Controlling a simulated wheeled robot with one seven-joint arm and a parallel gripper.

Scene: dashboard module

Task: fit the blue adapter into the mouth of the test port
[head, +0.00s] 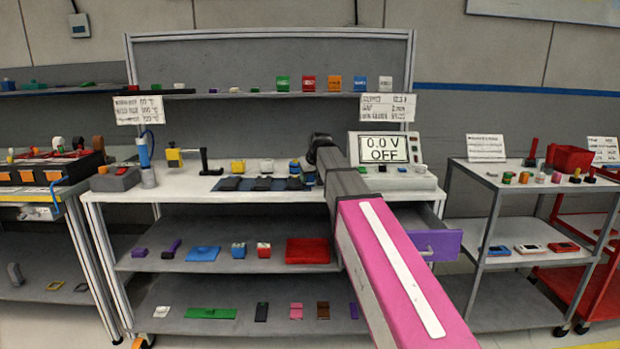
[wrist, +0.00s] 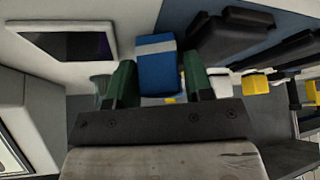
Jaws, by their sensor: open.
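The blue adapter (wrist: 157,72), a blue block with a pale grey band, shows in the wrist view between the two green fingers of my gripper (wrist: 158,84). My gripper is open around it. Contact with either finger cannot be made out. A dark rectangular opening or panel with a pale frame (wrist: 68,42) lies at the upper left of the wrist view; I cannot tell if this is the test port's mouth.
The workbench top (head: 205,188) holds a blue mat (head: 222,188) with black modules. The meter (head: 384,149) reading "0.0 V OFF" stands right of my arm. A purple open drawer (head: 436,245) juts out below. A grey cart (head: 525,177) stands further right.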

